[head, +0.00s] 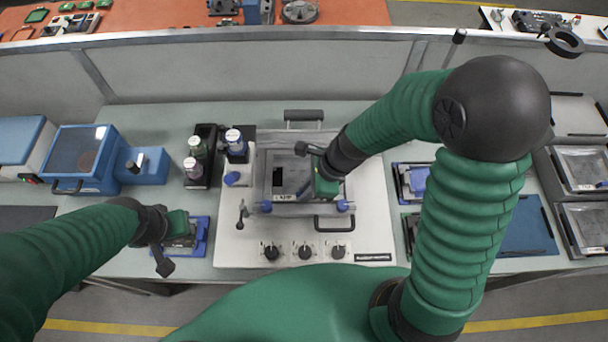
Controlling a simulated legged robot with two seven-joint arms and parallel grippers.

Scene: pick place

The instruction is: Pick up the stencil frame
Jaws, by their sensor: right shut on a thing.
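The stencil frame (288,196) is a grey metal rectangle lying in the printer at the middle of the bench, with a small dark window at its left. My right gripper (318,172) reaches in from the right and is shut on the frame's right part; the fingertips are partly hidden by the hand and arm. My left gripper (177,243) is low over a blue fixture (204,226) at the front left of the printer. Its fingers are too dark and small to tell whether they are open or shut.
The printer (376,225) has black knobs at its front and blue clamp knobs beside the frame. A blue machine (85,160) stands farther left. Trays (585,170) lie at the far right.

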